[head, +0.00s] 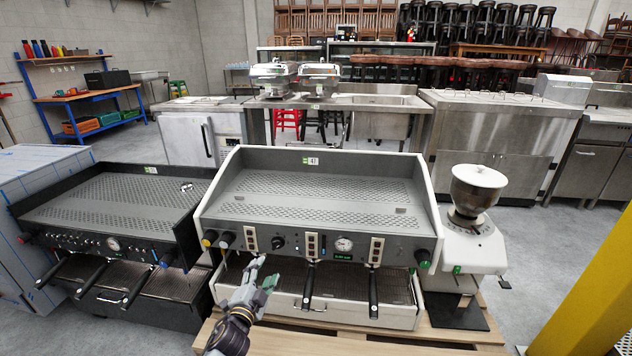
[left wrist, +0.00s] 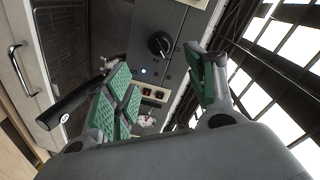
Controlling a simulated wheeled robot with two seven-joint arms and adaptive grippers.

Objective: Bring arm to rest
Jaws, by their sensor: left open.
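My left gripper (head: 262,272) is in front of the white and grey espresso machine (head: 318,187), at the left part of its front panel. It is open, with green pads on its fingers, and nothing is seen between them. In the left wrist view the open fingers (left wrist: 165,92) frame part of the machine's front, with a black knob (left wrist: 160,44) and a black-handled portafilter (left wrist: 78,105) close by. I cannot tell whether a finger touches the portafilter. My right gripper is not in view.
A black espresso machine (head: 110,215) stands at the left, and a white grinder (head: 472,250) at the right. The machine stands on a wooden pallet (head: 270,340). A yellow post (head: 590,300) rises at the far right. Steel counters (head: 500,140) stand behind.

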